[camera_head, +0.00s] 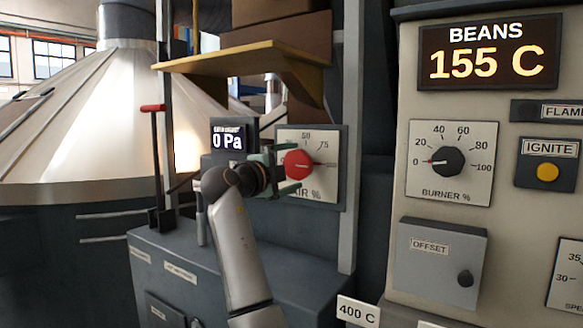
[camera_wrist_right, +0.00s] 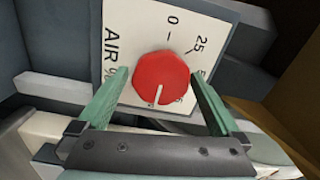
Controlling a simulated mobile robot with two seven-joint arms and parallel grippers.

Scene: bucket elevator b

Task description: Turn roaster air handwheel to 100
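The roaster air handwheel is a round red knob (camera_head: 298,164) on a white AIR % dial plate (camera_head: 325,143). Its pale pointer line points right in the head view, past the 75 mark; the end number is not readable. My right gripper (camera_head: 286,170) is at the knob. In the right wrist view the red knob (camera_wrist_right: 160,80) sits between the two green fingers of my gripper (camera_wrist_right: 159,74), with a narrow gap visible on each side. The gripper looks open around it. There the pointer line points down, and 0 and 25 show above. My left gripper is not in view.
A grey cabinet (camera_head: 210,270) stands below the dial, with a red-topped lever (camera_head: 153,108) at left. A wooden shelf (camera_head: 240,60) overhangs above. The burner panel (camera_head: 510,215) is to the right. A display (camera_head: 228,138) reads 0 Pa.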

